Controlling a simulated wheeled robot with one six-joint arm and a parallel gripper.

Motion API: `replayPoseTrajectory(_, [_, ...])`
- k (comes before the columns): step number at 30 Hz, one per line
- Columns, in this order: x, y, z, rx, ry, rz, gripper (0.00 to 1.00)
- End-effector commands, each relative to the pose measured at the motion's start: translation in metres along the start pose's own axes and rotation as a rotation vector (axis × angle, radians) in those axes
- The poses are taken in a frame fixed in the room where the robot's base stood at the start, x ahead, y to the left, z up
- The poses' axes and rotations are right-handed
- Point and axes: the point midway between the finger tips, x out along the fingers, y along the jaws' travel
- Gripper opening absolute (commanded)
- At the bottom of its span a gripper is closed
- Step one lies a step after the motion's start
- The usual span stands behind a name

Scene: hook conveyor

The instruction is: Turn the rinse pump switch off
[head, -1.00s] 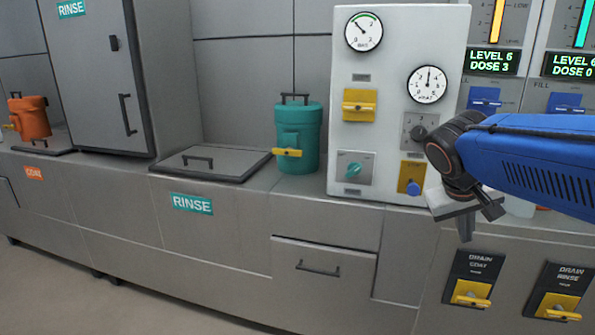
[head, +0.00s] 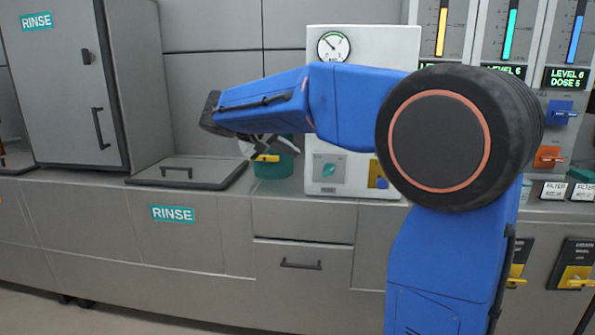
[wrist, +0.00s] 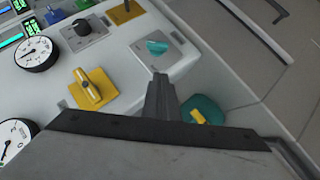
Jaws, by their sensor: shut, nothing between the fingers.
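A teal rotary switch (head: 328,169) sits on a pale plate low on the left of the white control panel (head: 390,40). It also shows in the wrist view (wrist: 157,47), just beyond the fingertips; its label is too small to read. My gripper (wrist: 160,80) is shut and empty, pointing toward the switch plate. I see no clear contact with the switch. In the head view the gripper (head: 258,150) is left of the panel, in front of the teal canister (head: 272,168), and partly hidden by my arm.
A yellow handle (wrist: 90,90), a black knob (wrist: 83,27) and a gauge (wrist: 37,54) are close by on the panel. A blue knob on a yellow plate (head: 378,174) is right of the switch. A flat lid (head: 188,172) lies on the counter to the left.

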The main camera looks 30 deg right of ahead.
Motion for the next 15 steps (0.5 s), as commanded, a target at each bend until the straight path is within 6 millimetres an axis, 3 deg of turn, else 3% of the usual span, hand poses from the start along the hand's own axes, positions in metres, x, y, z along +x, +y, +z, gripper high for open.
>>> replayPoseTrajectory(15, [0.0067, -0.0001, -0.0022, 0.002, 0.002, 0.005, 0.00])
